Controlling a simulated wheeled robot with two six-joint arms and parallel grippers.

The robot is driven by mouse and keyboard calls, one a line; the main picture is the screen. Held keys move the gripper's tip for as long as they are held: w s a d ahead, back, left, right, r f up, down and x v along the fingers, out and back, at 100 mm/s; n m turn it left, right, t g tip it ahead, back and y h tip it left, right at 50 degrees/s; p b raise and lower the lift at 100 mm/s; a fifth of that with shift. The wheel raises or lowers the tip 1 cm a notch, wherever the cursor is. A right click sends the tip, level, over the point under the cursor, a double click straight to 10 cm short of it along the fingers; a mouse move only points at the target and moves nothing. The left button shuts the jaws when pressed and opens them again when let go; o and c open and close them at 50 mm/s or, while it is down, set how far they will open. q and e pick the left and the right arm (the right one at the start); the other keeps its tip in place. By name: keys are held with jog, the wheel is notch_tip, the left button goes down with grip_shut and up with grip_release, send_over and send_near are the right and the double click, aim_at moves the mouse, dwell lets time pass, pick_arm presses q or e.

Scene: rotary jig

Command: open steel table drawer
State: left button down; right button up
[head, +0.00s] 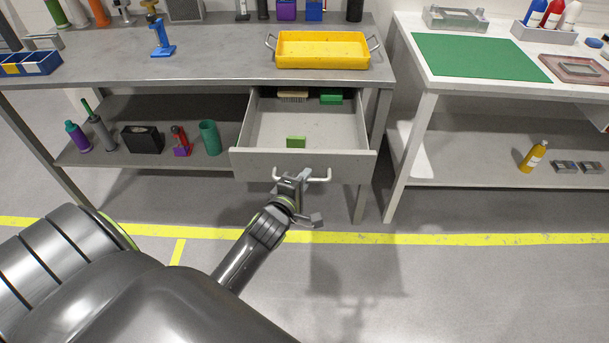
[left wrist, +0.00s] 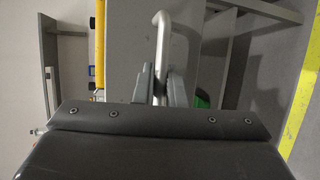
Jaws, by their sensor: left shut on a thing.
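The steel table (head: 205,68) stands at the back left in the head view. Its drawer (head: 245,163) is pulled out toward me, with its inside showing. A brush, a green box at the back and a small green block (head: 296,142) lie in it. My left gripper (head: 291,178) is shut on the drawer's white bar handle (head: 318,179), near its middle. In the left wrist view the handle (left wrist: 162,35) passes between the two fingers (left wrist: 160,88). The right gripper is in neither view.
A yellow tray (head: 322,50) sits on the tabletop above the drawer. The lower shelf (head: 105,157) holds several bottles and tools. A white table (head: 410,65) with a green mat (head: 478,57) stands at the right. The floor in front of the drawer is clear apart from my arm.

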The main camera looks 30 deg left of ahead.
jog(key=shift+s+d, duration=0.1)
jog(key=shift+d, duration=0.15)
pick_arm(q)
jog(key=c, duration=1.8)
grip_release()
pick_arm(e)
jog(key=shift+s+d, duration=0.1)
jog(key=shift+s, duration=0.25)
pick_arm(q)
jog(key=shift+s, duration=0.1)
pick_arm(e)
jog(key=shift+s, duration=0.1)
pick_arm(q)
jog(key=shift+v, duration=8.65)
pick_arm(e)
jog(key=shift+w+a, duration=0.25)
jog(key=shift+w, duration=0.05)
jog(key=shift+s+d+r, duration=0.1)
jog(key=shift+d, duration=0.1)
